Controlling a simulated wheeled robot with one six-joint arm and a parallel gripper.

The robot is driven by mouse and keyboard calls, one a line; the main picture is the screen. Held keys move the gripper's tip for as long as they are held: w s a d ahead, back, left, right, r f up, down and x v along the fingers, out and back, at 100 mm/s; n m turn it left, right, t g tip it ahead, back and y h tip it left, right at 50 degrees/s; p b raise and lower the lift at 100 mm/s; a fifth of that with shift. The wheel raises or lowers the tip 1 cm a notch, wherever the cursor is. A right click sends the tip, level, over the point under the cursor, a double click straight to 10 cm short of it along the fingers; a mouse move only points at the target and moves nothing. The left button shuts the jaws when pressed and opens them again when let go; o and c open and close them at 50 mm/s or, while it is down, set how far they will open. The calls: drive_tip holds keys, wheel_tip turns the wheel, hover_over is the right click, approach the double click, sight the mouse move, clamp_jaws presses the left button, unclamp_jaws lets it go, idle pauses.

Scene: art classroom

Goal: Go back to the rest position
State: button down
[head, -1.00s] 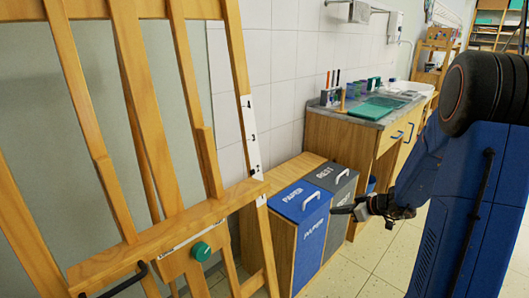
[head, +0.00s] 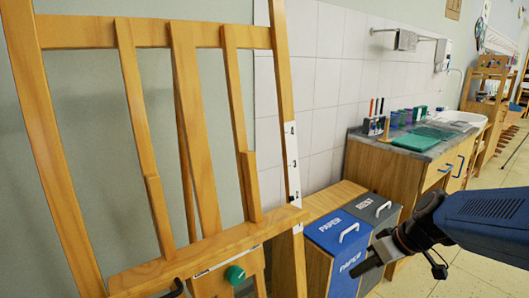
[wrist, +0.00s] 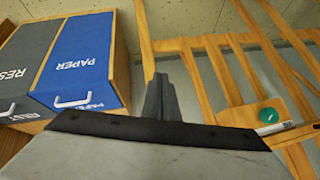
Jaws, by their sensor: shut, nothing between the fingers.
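My gripper (head: 367,268) is at the lower right of the head view, in front of the blue and grey bins. In that view its fingers point left and hide part of the bin fronts. It is shut and holds nothing. In the wrist view my gripper's dark fingers (wrist: 161,98) point toward the gap between the blue bin and the easel. My arm comes in from the right edge of the head view.
A wooden easel (head: 208,237) with a green knob (head: 235,275) fills the left. The blue PAPER bin (head: 338,233) and grey REST bin (head: 372,209) stand beside it. A counter (head: 408,145) holds a green tray (head: 424,139). Tiled floor (head: 490,262) is clear at right.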

drive_tip(key=s+d+r+m+h, duration=0.1)
drive_tip(key=s+d+m+h, duration=0.1)
drive_tip(key=s, duration=0.5)
drive_tip(key=s+d+r+m+t+h, duration=0.1)
drive_tip(key=s+d+r+m+h, duration=0.1)
drive_tip(key=s, duration=0.4)
drive_tip(key=shift+s+r+m+h, duration=0.3)
drive_tip(key=shift+s+m+h, duration=0.1)
drive_tip(key=shift+m+h, duration=0.1)
drive_tip(key=shift+d, duration=0.1)
